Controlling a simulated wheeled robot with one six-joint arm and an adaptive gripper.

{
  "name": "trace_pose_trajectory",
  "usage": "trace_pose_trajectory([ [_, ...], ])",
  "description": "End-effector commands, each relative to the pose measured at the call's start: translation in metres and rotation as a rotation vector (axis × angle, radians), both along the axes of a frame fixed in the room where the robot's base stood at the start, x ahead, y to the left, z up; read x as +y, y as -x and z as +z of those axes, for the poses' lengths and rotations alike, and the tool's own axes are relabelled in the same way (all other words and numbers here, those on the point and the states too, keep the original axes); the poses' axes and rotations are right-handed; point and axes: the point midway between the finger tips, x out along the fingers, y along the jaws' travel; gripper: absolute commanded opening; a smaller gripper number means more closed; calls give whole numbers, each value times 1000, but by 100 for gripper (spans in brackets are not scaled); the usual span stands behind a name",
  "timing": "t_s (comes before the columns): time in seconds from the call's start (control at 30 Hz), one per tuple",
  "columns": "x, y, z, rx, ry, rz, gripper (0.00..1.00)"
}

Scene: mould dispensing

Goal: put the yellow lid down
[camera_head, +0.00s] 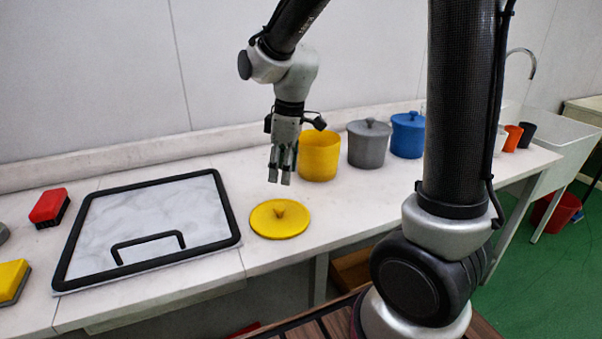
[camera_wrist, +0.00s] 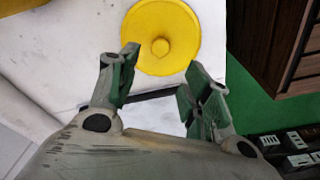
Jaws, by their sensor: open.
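The yellow lid (camera_head: 280,218) lies flat on the white counter, knob up, near the front edge and in front of the yellow pot. It also shows whole in the wrist view (camera_wrist: 160,37), ahead of the fingertips. The yellow pot (camera_head: 319,156) stands behind the lid with its top uncovered. My gripper (camera_head: 280,180) points down above the counter, behind the lid and a little left of the pot. Its fingers are apart with nothing between them, and it is clear of the lid.
A black-framed board (camera_head: 150,215) lies left of the lid. A grey lidded pot (camera_head: 368,147) and a blue lidded pot (camera_head: 407,136) stand right of the yellow pot. Red (camera_head: 48,206) and yellow (camera_head: 12,280) blocks lie at the far left. The counter (camera_head: 350,215) right of the lid is bare.

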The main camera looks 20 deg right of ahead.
Motion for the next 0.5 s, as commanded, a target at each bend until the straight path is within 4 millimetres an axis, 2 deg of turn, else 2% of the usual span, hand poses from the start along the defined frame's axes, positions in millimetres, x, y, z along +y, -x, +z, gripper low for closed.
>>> trace_pose_trajectory([
  [0.13,-6,4,8,-7,-2,-26,49],
  [0.27,-32,25,37,-46,-16,-165,49],
  [0.4,-75,71,76,-109,-44,-428,49],
  [0.5,-101,110,95,-150,-69,-619,49],
])
